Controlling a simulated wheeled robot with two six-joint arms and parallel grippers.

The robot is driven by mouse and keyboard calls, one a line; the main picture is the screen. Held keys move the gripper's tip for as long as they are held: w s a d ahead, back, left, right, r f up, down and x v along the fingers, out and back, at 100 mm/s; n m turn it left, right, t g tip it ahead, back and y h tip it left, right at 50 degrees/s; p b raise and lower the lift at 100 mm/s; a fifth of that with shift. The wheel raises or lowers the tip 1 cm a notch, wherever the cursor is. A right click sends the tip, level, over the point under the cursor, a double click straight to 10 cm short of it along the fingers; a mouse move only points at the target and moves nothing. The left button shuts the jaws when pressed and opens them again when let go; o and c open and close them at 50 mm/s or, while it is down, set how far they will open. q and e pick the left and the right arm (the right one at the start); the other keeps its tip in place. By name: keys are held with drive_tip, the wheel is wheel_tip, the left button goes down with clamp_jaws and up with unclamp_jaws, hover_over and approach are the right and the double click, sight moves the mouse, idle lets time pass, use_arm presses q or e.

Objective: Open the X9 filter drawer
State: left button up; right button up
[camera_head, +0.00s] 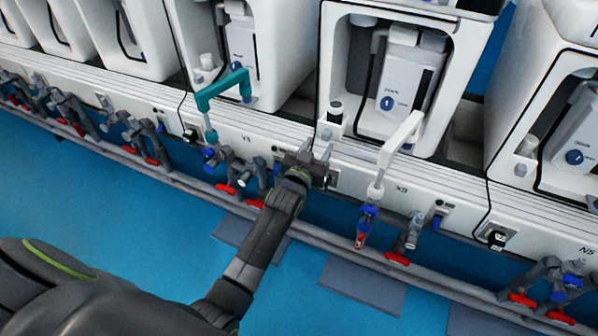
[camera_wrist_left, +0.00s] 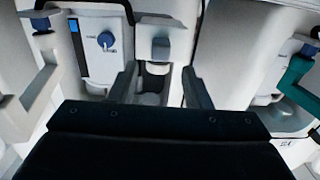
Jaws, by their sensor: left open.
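The X9 unit (camera_head: 390,70) is a white cabinet with an open front and a blue knob, right of centre in the head view. A small white fitting with a dark cap (camera_head: 335,112) stands at its lower left front and seems to be the filter drawer. My left gripper (camera_head: 308,154) is just below and left of it, with its fingers apart. In the left wrist view, the open fingers (camera_wrist_left: 159,88) stand on either side of a pale fitting with a grey-blue square top (camera_wrist_left: 160,48); no contact shows. My right gripper is not in view.
A white bent pipe (camera_head: 401,135) rises to the right of the gripper, and a teal one (camera_head: 222,90) to its left. A grey rail (camera_head: 290,220) with red-handled valves (camera_head: 397,258) runs below. The blue floor in front is largely clear.

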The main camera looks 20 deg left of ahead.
use_arm(q)
drive_tip(key=s+b, duration=0.1)
drive_tip(key=s, duration=1.2)
drive_tip(key=shift+a+b, duration=0.25)
drive_tip(key=shift+b, duration=0.15)
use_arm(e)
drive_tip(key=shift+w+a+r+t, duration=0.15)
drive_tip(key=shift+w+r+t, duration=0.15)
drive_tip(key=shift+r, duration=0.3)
use_arm(q)
drive_tip(key=shift+s, duration=0.1)
